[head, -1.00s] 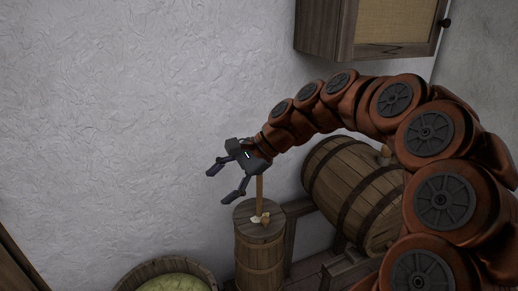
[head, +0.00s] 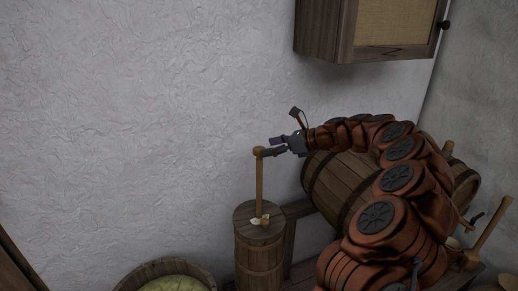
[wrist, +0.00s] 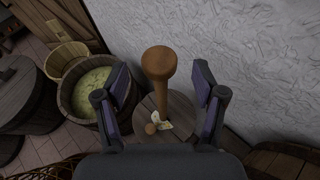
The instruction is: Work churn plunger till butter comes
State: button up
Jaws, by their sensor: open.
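The butter churn (head: 258,262) is an upright wooden, hooped tub with a flat lid (head: 243,212). The plunger (head: 259,185) stands upright out of the lid, with a rounded knob at its top. Small pale and brown bits lie at its foot on the lid. My gripper (head: 270,146) is open at the height of the knob, just right of it in the head view. In the wrist view the plunger knob (wrist: 158,60) shows between the two spread fingers, with gaps on both sides. The fingers do not grip it. The churn's inside is hidden.
A wooden tub with pale yellow-green contents (head: 172,285) stands left of the churn. A barrel (head: 335,185) lies on a stand to the right, behind my arm. A wall cabinet (head: 365,30) hangs above. The white wall is close behind the churn.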

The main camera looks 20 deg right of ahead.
aim_at(259, 149)
jog(key=shift+p+x, duration=0.3)
jog(key=shift+x, duration=1.95)
grip_shut()
